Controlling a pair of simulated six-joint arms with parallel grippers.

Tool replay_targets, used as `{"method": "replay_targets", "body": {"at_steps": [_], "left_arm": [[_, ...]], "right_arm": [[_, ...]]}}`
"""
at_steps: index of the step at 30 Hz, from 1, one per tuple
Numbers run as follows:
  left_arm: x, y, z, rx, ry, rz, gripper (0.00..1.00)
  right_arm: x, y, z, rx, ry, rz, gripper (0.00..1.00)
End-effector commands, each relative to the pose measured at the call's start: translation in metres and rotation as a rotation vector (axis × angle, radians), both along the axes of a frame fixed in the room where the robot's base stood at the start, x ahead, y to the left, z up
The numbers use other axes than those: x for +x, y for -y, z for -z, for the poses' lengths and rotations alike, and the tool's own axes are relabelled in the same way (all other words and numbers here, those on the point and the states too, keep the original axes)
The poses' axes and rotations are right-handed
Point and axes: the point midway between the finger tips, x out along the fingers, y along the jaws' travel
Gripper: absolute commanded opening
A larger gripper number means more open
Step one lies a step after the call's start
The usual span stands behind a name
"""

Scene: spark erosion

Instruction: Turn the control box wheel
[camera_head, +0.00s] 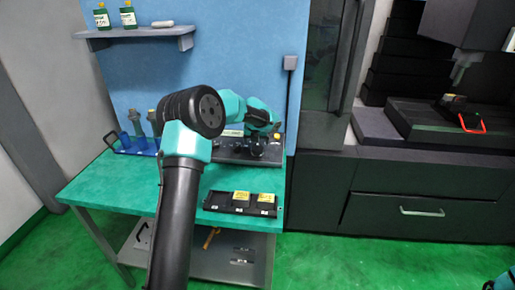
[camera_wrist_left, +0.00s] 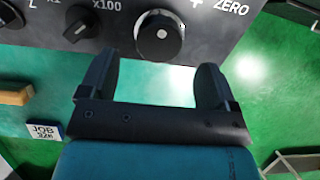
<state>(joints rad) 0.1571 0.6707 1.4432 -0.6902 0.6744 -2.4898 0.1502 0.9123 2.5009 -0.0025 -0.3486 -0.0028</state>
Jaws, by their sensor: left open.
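The dark control box (camera_head: 232,148) stands at the back of the green bench. In the left wrist view its panel (camera_wrist_left: 230,38) fills the top, with "x1", "x100" and "ZERO" printed on it. A round black wheel (camera_wrist_left: 160,36) with a pale centre sits on the panel. My left gripper (camera_wrist_left: 158,75) is open and empty. Its fingers point at the panel, one on each side of the wheel in the picture, with a gap before it. In the head view my left arm mostly hides the gripper and the wheel. My right gripper is not in view.
Smaller knobs (camera_wrist_left: 82,24) sit left of the wheel. A black tray with yellow-labelled items (camera_head: 240,203) lies on the bench (camera_head: 110,185) in front of the box. A blue rack (camera_head: 135,145) stands at left, under a shelf (camera_head: 140,34) with green bottles. A dark machine stands right.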

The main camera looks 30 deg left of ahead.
Motion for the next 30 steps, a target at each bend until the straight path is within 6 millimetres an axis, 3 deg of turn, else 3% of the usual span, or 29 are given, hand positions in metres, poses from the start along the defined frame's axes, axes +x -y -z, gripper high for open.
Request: {"method": "replay_targets", "body": {"at_steps": [3, 10, 22, 30], "left_arm": [[0.007, -0.003, 0.021, -0.001, -0.002, -0.001, 0.83], [0.018, -0.008, 0.048, 0.0, 0.0, -0.001, 0.83], [0.021, -0.009, 0.055, 0.0, 0.001, -0.002, 0.83], [0.021, -0.009, 0.055, 0.0, 0.001, -0.001, 0.59]], "right_arm": [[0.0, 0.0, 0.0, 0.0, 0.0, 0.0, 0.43], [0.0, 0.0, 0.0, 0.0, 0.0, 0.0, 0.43], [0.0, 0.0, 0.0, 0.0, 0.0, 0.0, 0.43], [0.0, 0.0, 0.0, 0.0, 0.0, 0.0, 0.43]]}}
